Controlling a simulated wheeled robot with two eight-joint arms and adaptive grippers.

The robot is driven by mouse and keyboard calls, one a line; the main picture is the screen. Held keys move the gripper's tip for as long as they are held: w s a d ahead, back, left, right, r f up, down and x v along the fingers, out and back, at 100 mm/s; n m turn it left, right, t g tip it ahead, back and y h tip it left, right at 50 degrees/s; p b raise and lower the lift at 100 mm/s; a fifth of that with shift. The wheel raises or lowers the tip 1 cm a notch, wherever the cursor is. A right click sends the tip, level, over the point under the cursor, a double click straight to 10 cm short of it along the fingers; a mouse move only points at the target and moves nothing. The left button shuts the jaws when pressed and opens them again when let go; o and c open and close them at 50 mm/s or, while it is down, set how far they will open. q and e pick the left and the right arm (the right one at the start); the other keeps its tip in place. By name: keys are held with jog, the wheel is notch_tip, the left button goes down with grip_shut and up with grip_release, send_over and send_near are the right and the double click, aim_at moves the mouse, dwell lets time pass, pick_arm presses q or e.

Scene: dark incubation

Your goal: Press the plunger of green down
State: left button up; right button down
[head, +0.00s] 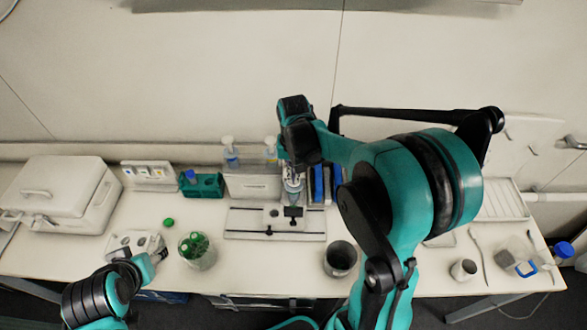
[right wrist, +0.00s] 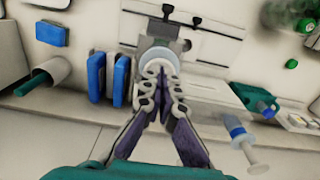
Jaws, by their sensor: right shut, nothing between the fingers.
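My right gripper (head: 291,176) is shut and empty, pointing down over the clear and white round top of a device (head: 292,192) at the back middle of the bench. In the right wrist view the closed fingertips (right wrist: 160,68) overlap this pale round part (right wrist: 157,54); I cannot tell whether they touch it. No green plunger can be made out there; the fingers hide part of it.
A glass beaker with green-capped items (head: 210,259), a loose green cap (head: 168,222) and a green rack (head: 209,187) lie left. Blue upright items (right wrist: 97,76) stand close to the device. A dark-mouthed cup (head: 341,260) is in front right. A white box (head: 70,190) fills the far left.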

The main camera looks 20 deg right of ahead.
notch_tip(320, 180, up, 5)
jog(key=p, duration=0.3)
jog(key=shift+w, duration=0.1)
notch_tip(320, 180, up, 9)
dwell(0.4)
